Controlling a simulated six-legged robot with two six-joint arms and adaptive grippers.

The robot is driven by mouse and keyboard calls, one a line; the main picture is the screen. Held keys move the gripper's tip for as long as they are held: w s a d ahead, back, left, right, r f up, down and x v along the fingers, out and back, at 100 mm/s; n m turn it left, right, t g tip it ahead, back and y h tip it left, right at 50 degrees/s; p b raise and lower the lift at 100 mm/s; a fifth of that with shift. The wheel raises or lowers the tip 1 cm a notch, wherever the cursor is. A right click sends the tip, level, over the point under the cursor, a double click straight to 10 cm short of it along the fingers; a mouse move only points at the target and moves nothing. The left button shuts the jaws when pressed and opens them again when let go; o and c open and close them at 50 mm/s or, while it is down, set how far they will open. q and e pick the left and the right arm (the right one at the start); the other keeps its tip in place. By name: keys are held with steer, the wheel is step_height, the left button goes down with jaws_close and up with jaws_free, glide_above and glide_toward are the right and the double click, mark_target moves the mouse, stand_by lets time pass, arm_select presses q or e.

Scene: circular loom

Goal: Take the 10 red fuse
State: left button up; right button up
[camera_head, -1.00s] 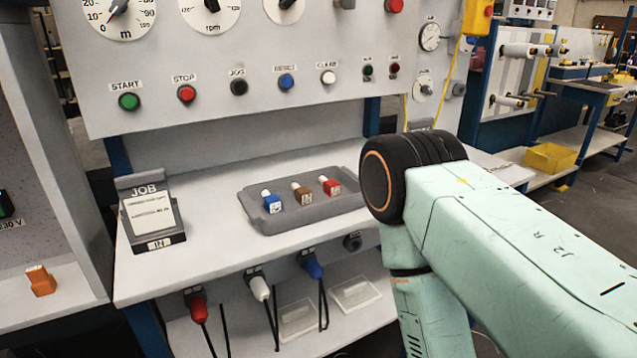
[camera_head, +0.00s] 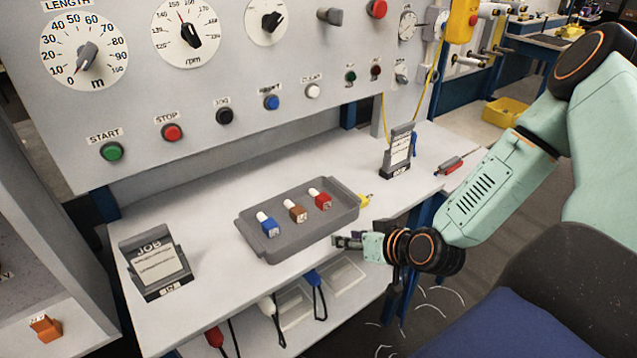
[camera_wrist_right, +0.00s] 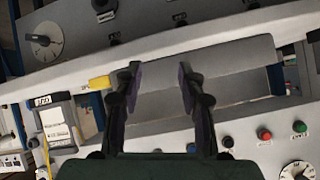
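The red fuse (camera_head: 320,200) stands in the grey tray (camera_head: 297,249) on the bench, at the right end of a row with a brown fuse (camera_head: 296,211) and a blue fuse (camera_head: 268,225). My right gripper (camera_head: 340,241) is just outside the tray's front right edge, apart from the red fuse. In the right wrist view my right gripper (camera_wrist_right: 159,75) has its two fingers spread with nothing between them. I cannot pick out the fuses in that view. My left gripper is not in view.
A job card holder (camera_head: 155,266) stands left of the tray and another card holder (camera_head: 398,152) behind it on the right. A yellow-ended item (camera_head: 365,201) lies beside the tray. The button panel (camera_head: 135,121) rises behind. An orange block (camera_head: 47,328) sits at lower left.

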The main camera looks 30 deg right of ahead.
mark_target(328, 202)
steer(key=d+r+n+t, duration=0.1)
steer(key=w+d+r+n, duration=0.1)
steer(key=w+d+r+t, duration=0.1)
steer(key=r, duration=0.1)
steer(key=shift+d+r+n+t, duration=0.1)
steer(key=shift+d+n+t, duration=0.2)
steer(key=shift+n, duration=0.1)
steer(key=b+x, duration=0.1)
steer(key=x, duration=0.1)
steer(key=b+x, duration=0.2)
steer(key=x, duration=0.1)
steer(key=shift+d+f, duration=0.1)
steer(key=shift+f, duration=0.2)
steer(key=shift+w+f+b, duration=0.1)
steer(key=shift+w+b, duration=0.2)
steer(key=shift+w+a, duration=0.35)
steer(key=shift+w, duration=0.15)
steer(key=b+x, duration=0.1)
steer(key=x, duration=0.1)
steer(key=b+x, duration=0.1)
steer(key=x, duration=0.1)
steer(key=shift+w+d+f, duration=0.15)
steer(key=shift+w+f, duration=0.1)
steer(key=shift+w, duration=0.3)
